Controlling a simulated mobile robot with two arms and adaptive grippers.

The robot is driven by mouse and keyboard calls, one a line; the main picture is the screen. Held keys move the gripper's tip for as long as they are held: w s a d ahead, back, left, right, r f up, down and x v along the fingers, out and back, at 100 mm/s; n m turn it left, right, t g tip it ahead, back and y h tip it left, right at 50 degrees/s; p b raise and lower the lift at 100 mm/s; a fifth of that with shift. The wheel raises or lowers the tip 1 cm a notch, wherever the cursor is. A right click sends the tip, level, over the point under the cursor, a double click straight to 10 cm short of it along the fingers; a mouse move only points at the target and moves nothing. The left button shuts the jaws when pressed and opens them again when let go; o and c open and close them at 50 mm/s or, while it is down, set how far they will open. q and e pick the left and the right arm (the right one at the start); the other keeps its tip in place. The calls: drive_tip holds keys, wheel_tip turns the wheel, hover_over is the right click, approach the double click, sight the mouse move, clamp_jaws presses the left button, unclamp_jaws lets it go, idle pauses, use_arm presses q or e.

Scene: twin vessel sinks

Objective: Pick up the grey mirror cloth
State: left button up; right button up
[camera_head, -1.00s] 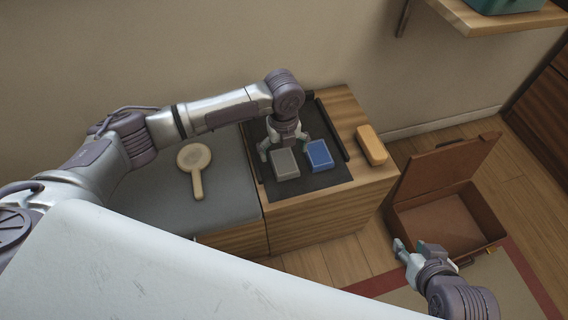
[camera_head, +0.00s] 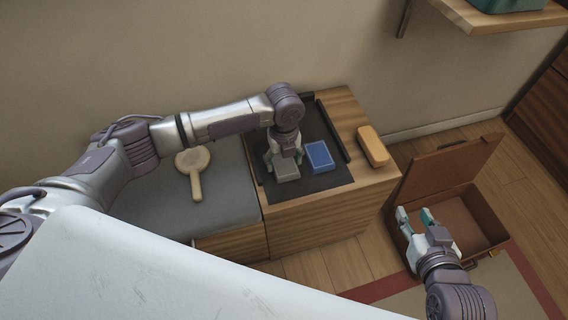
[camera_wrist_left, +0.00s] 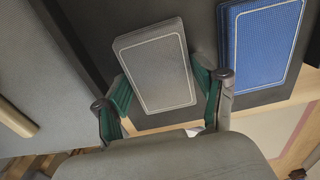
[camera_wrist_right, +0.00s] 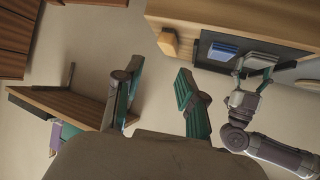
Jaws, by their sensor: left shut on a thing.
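The grey mirror cloth (camera_head: 287,170) is a flat folded block with a pale border line, lying on the black tray (camera_head: 318,182). It fills the space between the fingers in the left wrist view (camera_wrist_left: 158,66). My left gripper (camera_head: 284,165) is shut on the cloth, its green-padded fingers (camera_wrist_left: 165,95) on either side of it. A blue cloth (camera_head: 319,156) lies just to the right of the grey one, apart from it. My right gripper (camera_head: 416,215) is open and empty, in front of the open brown case; it also shows in the right wrist view (camera_wrist_right: 158,95).
An orange-tan block (camera_head: 372,146) lies on the wooden cabinet (camera_head: 330,215) right of the tray. A round-headed wooden brush or mirror (camera_head: 195,180) lies on the grey surface at left. The open brown case (camera_head: 470,225) stands on the floor at right.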

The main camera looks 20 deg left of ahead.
sight(286, 162)
use_arm(q)
drive_tip(key=shift+c, duration=0.6)
drive_tip(key=shift+r, duration=0.2)
drive_tip(key=r, duration=0.1)
drive_tip(key=r+p, duration=0.1)
drive_tip(key=r, duration=0.1)
drive_tip(key=r+p, duration=0.1)
drive_tip(key=shift+d+r, duration=0.25)
drive_tip(key=shift+d, duration=0.1)
drive_tip(key=d+r+p, duration=0.1)
drive_tip(key=d+r, duration=0.2)
drive_tip(key=d, duration=0.2)
drive_tip(key=w+d+r+p, duration=0.1)
drive_tip(key=d+r, duration=0.2)
drive_tip(key=d, duration=0.3)
use_arm(e)
drive_tip(key=s+d+f+g+h, duration=0.1)
drive_tip(key=s+d+f+g, duration=0.1)
drive_tip(key=s+g, duration=0.2)
drive_tip(key=s+d+f+g+h, duration=0.1)
drive_tip(key=s+d+f+g, duration=0.1)
drive_tip(key=s, duration=0.6)
drive_tip(key=shift+s+d+f+g, duration=0.2)
drive_tip(key=shift+f+g, duration=0.4)
drive_tip(key=shift+g, duration=0.5)
